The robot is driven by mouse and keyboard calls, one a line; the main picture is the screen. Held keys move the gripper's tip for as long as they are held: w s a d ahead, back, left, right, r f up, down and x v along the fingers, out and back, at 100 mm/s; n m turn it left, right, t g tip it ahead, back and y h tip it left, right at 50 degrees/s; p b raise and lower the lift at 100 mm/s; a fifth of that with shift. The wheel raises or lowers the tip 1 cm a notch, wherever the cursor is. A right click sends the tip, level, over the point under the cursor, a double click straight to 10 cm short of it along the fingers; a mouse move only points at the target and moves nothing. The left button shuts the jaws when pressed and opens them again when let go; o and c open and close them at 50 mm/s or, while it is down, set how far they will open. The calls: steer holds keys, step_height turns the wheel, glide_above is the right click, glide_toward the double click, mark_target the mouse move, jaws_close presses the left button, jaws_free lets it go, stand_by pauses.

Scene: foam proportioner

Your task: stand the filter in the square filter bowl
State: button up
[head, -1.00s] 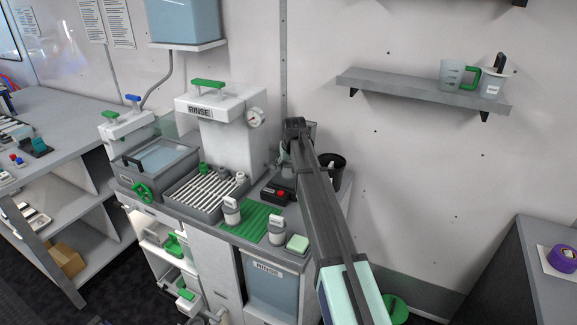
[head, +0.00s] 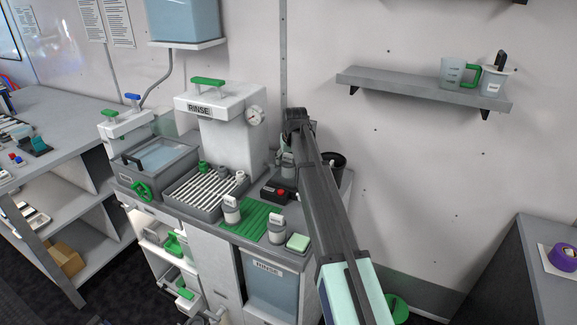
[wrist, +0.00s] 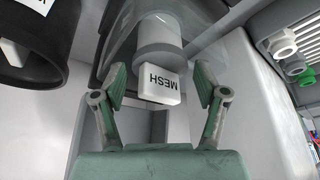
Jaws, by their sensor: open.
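In the wrist view my gripper (wrist: 160,85) is open, with one green-padded finger on each side of a white block marked MESH (wrist: 159,86). The fingers look apart from it. The block sits on a pale grey cylinder (wrist: 158,42), with a clear curved wall around it; I take this to be the filter, but cannot be sure. In the head view a grey and white piece (head: 288,165) stands at the back of the bench beside my arm, which hides most of my gripper. I cannot tell which vessel is the square filter bowl.
A black cup (wrist: 30,45) is close at the left in the wrist view; it also shows in the head view (head: 336,161). A ribbed rack (head: 196,189) and the RINSE unit (head: 228,128) are to the left.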

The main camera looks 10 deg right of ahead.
steer(key=b+v, duration=0.1)
steer(key=v, duration=0.7)
steer(key=shift+r, duration=0.3)
steer(key=shift+s, duration=0.1)
